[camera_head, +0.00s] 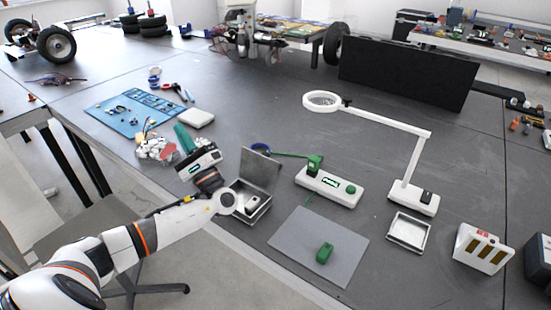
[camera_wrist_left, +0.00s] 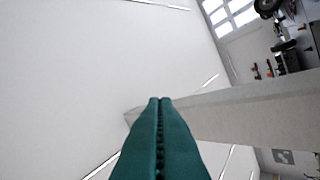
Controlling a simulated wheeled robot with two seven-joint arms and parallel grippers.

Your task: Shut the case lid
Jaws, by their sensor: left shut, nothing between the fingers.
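The grey metal case (camera_head: 264,214) stands open near the table's front edge. Its lid (camera_head: 261,170) is raised, roughly upright, at the back of the case. A small white item with a dark spot lies inside. My left gripper (camera_head: 180,127) has teal fingers, which are shut and empty. It is left of the lid in the picture, apart from it, and my wrist partly covers the case's left side. In the left wrist view the shut fingers (camera_wrist_left: 160,100) point toward the white ceiling, and the case does not show. My right gripper is not in view.
A green-and-white device (camera_head: 330,187) stands right of the case, with a grey mat (camera_head: 318,245) in front. A white magnifier lamp (camera_head: 412,190) stands farther right. A blue tool mat (camera_head: 130,110), a white box (camera_head: 197,118) and a bag of parts (camera_head: 156,149) lie near my left gripper.

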